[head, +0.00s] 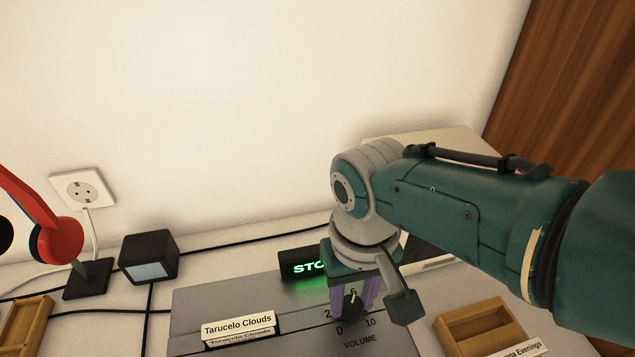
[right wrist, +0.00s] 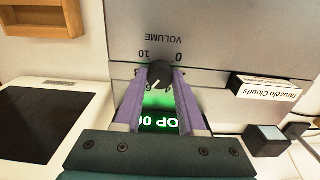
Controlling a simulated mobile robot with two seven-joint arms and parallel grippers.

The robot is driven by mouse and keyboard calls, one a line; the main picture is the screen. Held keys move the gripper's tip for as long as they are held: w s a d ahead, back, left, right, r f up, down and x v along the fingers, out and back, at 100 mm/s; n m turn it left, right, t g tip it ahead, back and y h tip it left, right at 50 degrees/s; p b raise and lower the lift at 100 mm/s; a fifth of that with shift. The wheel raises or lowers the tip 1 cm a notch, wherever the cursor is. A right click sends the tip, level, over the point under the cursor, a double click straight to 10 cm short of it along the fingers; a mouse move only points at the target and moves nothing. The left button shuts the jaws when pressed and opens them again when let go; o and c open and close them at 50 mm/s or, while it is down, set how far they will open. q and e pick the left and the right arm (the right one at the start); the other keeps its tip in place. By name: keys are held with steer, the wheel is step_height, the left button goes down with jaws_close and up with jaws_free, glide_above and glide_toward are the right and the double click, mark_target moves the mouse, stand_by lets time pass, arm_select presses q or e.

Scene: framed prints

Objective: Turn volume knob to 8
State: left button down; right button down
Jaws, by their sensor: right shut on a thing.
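The black volume knob (head: 352,305) sits on the grey panel (head: 225,300) above the word VOLUME, with numbers around it; 0, 2, 6 and 10 can be read in the head view. My right gripper (right wrist: 159,78) is shut on the knob (right wrist: 160,70), one purple finger on each side. In the right wrist view the numbers are upside down, and a light pointer line on the knob points down and slightly left, toward the green display. The fingers hide some numbers, so the exact setting cannot be read. My left gripper is not in view.
A green-lit display (head: 305,266) stands behind the knob, partly hidden by my gripper. A "Tarucelo Clouds" label (head: 238,326) is on the panel's left. A wooden tray (head: 480,325) lies right. A small dark box (head: 149,256) and red headphones (head: 60,240) stand left.

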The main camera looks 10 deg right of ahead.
steer(key=m, duration=0.5)
steer(key=shift+a+m, duration=0.1)
steer(key=shift+m, duration=0.2)
steer(key=m, duration=0.3)
steer(key=shift+m, duration=0.3)
steer(key=c, duration=0.5)
jaws_free()
steer(key=shift+r, duration=0.1)
